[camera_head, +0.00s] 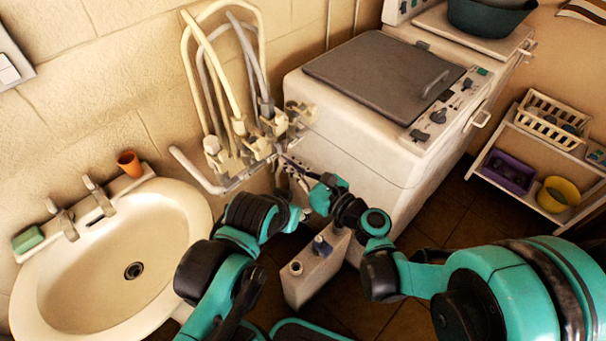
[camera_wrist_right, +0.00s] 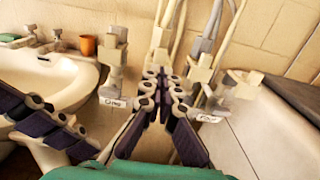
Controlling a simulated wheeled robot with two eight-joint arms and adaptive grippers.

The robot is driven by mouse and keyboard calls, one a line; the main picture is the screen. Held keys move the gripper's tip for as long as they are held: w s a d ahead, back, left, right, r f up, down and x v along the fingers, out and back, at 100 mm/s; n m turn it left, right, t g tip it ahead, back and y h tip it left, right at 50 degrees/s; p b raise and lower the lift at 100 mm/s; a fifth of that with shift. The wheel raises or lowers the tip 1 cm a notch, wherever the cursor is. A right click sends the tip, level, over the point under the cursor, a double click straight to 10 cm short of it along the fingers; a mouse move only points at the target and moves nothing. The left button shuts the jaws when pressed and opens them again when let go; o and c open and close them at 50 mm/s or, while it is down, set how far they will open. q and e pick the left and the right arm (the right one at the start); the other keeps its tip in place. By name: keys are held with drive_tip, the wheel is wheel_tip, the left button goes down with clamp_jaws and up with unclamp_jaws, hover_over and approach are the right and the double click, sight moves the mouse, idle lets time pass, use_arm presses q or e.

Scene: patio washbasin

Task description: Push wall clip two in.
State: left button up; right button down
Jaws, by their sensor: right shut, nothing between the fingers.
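Pale wall clips sit in a row on the wall pipes (camera_head: 235,165) between the basin and the washer. In the right wrist view a clip labelled ONE (camera_wrist_right: 112,88) stands left of my right gripper, and one labelled FOUR (camera_wrist_right: 208,108) stands to its right. My right gripper (camera_wrist_right: 163,76) is shut and empty, its tips in front of the middle clips. It hides most of them, so I cannot read a label two or tell contact. In the head view my right gripper (camera_head: 288,163) reaches the clip row. My left gripper (camera_wrist_right: 60,128) is lower left; its tips are unclear.
The white basin (camera_head: 70,285) with an orange cup (camera_head: 130,163) is at left. The washer (camera_head: 350,135) stands close on the right of the clips. Hoses (camera_head: 190,70) loop above them. A pale canister (camera_head: 315,272) stands on the floor below my arms.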

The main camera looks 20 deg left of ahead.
sight(264, 144)
drive_tip(key=b+x, duration=0.1)
drive_tip(key=x, duration=0.5)
drive_tip(key=shift+a, duration=0.1)
drive_tip(key=x, duration=0.4)
drive_tip(key=shift+w, duration=0.1)
drive_tip(key=shift+r, duration=0.1)
